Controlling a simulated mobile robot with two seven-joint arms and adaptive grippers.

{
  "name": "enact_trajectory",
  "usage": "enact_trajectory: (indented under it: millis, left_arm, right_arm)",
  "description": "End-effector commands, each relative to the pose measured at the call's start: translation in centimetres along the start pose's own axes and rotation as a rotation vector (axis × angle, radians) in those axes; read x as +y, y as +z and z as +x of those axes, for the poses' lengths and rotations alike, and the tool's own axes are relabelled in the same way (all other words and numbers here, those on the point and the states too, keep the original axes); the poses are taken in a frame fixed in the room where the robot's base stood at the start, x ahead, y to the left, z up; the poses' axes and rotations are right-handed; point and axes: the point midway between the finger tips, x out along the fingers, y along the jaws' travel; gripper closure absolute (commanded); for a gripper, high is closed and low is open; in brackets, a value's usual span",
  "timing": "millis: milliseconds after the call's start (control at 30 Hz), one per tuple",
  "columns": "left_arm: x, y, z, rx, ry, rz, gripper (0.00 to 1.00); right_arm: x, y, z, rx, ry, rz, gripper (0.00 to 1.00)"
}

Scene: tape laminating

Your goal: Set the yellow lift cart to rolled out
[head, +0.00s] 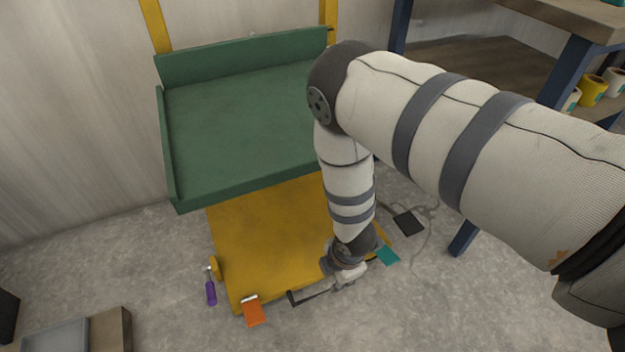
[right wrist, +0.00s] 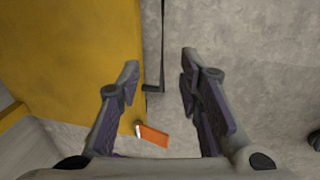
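The yellow lift cart (head: 262,232) lies low on the floor, partly under a green tray. Its yellow surface also fills the left of the right wrist view (right wrist: 70,60). A thin dark bar (head: 310,296) runs along its front edge; in the right wrist view the bar (right wrist: 161,50) lies between the fingertips' lines. My right gripper (head: 345,281) is low at the cart's front right edge, partly hidden by its own wrist. In the right wrist view the gripper (right wrist: 160,72) is open, with nothing visibly held. Whether it touches the bar I cannot tell. My left gripper is not in view.
The green tray (head: 240,125) stands above the cart's back. An orange pedal (head: 254,313), purple handle (head: 211,293), teal pedal (head: 388,256) and black pad (head: 408,223) surround the cart. A blue-legged shelf (head: 568,75) stands right. Floor in front is clear.

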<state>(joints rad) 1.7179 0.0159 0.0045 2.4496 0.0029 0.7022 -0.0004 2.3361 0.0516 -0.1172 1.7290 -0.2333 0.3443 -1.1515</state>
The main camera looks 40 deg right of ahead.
Motion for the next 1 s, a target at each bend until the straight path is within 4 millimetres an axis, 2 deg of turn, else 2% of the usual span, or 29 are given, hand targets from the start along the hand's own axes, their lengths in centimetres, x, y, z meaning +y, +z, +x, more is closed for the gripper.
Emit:
enact_trajectory:
  millis: [67, 300, 500, 633, 867, 933, 1000]
  left_arm:
    - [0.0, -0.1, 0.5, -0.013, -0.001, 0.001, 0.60]
    - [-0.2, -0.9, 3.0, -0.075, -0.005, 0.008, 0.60]
    - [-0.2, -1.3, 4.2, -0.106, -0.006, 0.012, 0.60]
    - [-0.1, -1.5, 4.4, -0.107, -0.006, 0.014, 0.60]
    - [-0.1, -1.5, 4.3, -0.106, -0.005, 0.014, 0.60]
    - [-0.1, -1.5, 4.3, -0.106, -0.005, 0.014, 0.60]
    - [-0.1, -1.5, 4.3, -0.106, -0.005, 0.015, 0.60]
  right_arm:
    - [-0.1, 0.0, 1.2, -0.001, -0.003, -0.001, 0.67]
    - [-0.3, 0.1, 7.6, -0.001, -0.006, 0.002, 0.67]
    - [-0.2, 0.0, 11.0, 0.000, -0.003, 0.002, 0.67]
    - [-0.1, 0.0, 11.8, 0.001, -0.001, 0.001, 0.67]
    - [0.0, 0.0, 11.7, 0.001, 0.000, 0.002, 0.67]
    - [0.0, 0.0, 11.7, 0.001, 0.000, 0.002, 0.78]
    - [0.0, 0.0, 11.7, 0.001, 0.000, 0.002, 0.94]
